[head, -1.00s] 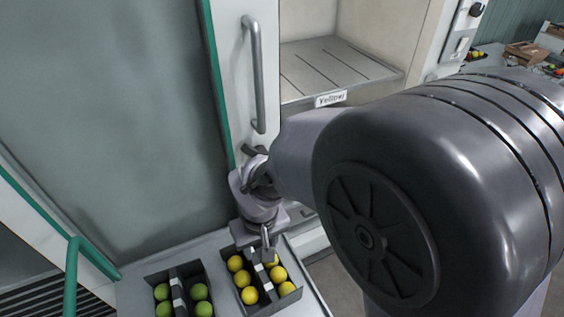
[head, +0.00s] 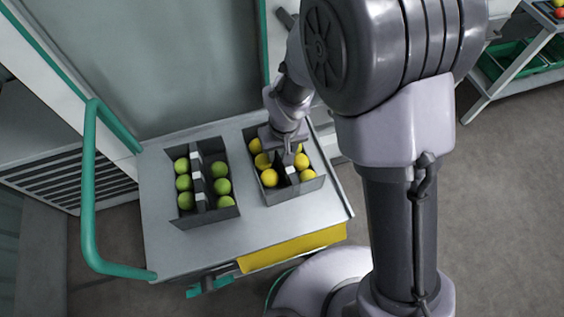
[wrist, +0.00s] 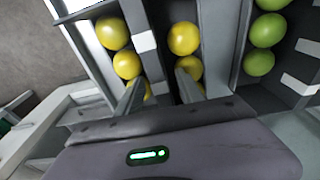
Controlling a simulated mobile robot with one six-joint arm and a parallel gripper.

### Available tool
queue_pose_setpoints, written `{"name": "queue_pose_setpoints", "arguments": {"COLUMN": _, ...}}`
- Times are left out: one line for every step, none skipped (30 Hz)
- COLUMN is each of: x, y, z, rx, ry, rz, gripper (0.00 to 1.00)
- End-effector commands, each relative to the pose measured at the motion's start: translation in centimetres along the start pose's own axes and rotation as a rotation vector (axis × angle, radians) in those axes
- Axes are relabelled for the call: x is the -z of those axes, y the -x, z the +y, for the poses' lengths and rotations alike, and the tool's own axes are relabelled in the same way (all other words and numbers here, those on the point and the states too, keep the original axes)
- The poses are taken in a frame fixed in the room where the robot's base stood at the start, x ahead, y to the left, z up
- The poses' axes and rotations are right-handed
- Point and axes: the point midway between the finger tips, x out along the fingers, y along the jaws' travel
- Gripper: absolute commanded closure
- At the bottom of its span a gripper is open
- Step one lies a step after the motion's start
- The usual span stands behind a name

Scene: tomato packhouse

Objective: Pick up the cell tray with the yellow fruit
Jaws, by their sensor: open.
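The cell tray with the yellow fruit (head: 296,197) is a dark open box on the right part of a grey cart top. It holds two rows of yellow fruit (head: 269,178) with a dark divider bearing pale blocks between them. In the wrist view the yellow fruit (wrist: 184,38) lies on both sides of the divider (wrist: 147,42). My gripper (wrist: 160,82) is open, its two fingers pointing down over the tray, one on each side of the divider. Whether the fingers touch it I cannot tell. My gripper hides part of the tray's far end in the head view.
A similar tray with green fruit (head: 208,215) stands to the left on the cart top (head: 170,240), with a narrow gap between the trays. A teal handrail (head: 88,190) edges the cart's left side. A rack with green crates (head: 508,60) stands at the upper right.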

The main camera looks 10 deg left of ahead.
Motion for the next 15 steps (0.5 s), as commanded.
{"name": "queue_pose_setpoints", "arguments": {"x": 0.01, "y": 0.13, "z": 0.0, "rx": 0.0, "ry": 0.0, "rz": 0.0, "gripper": 0.55}}
{"name": "queue_pose_setpoints", "arguments": {"x": 0.01, "y": 0.14, "z": 0.0, "rx": 0.0, "ry": 0.0, "rz": 0.0, "gripper": 0.59}}
{"name": "queue_pose_setpoints", "arguments": {"x": 0.01, "y": 0.15, "z": 0.0, "rx": 0.0, "ry": 0.0, "rz": 0.0, "gripper": 0.67}}
{"name": "queue_pose_setpoints", "arguments": {"x": 0.0, "y": 0.15, "z": 0.0, "rx": 0.0, "ry": 0.0, "rz": 0.0, "gripper": 0.73}}
{"name": "queue_pose_setpoints", "arguments": {"x": 0.0, "y": 0.15, "z": 0.0, "rx": 0.0, "ry": 0.0, "rz": 0.0, "gripper": 0.79}}
{"name": "queue_pose_setpoints", "arguments": {"x": 0.0, "y": 0.15, "z": 0.0, "rx": 0.0, "ry": 0.0, "rz": 0.0, "gripper": 0.87}}
{"name": "queue_pose_setpoints", "arguments": {"x": 0.0, "y": 0.16, "z": 0.0, "rx": 0.0, "ry": 0.0, "rz": 0.0, "gripper": 0.93}}
{"name": "queue_pose_setpoints", "arguments": {"x": 0.0, "y": 0.15, "z": 0.0, "rx": 0.0, "ry": 0.0, "rz": 0.0, "gripper": 0.99}}
{"name": "queue_pose_setpoints", "arguments": {"x": -0.01, "y": 0.16, "z": 0.0, "rx": 0.0, "ry": 0.0, "rz": 0.0, "gripper": 1.0}}
{"name": "queue_pose_setpoints", "arguments": {"x": -0.01, "y": 0.15, "z": 0.0, "rx": 0.0, "ry": 0.0, "rz": 0.0, "gripper": 1.0}}
{"name": "queue_pose_setpoints", "arguments": {"x": -0.01, "y": 0.16, "z": 0.0, "rx": 0.0, "ry": 0.0, "rz": 0.0, "gripper": 1.0}}
{"name": "queue_pose_setpoints", "arguments": {"x": -0.01, "y": 0.16, "z": 0.0, "rx": 0.0, "ry": 0.0, "rz": 0.0, "gripper": 1.0}}
{"name": "queue_pose_setpoints", "arguments": {"x": -0.01, "y": 0.16, "z": 0.0, "rx": 0.0, "ry": 0.0, "rz": 0.0, "gripper": 1.0}}
{"name": "queue_pose_setpoints", "arguments": {"x": -0.01, "y": 0.16, "z": 0.0, "rx": 0.0, "ry": 0.0, "rz": 0.0, "gripper": 1.0}}
{"name": "queue_pose_setpoints", "arguments": {"x": -0.01, "y": 0.16, "z": 0.0, "rx": 0.0, "ry": 0.0, "rz": 0.0, "gripper": 1.0}}
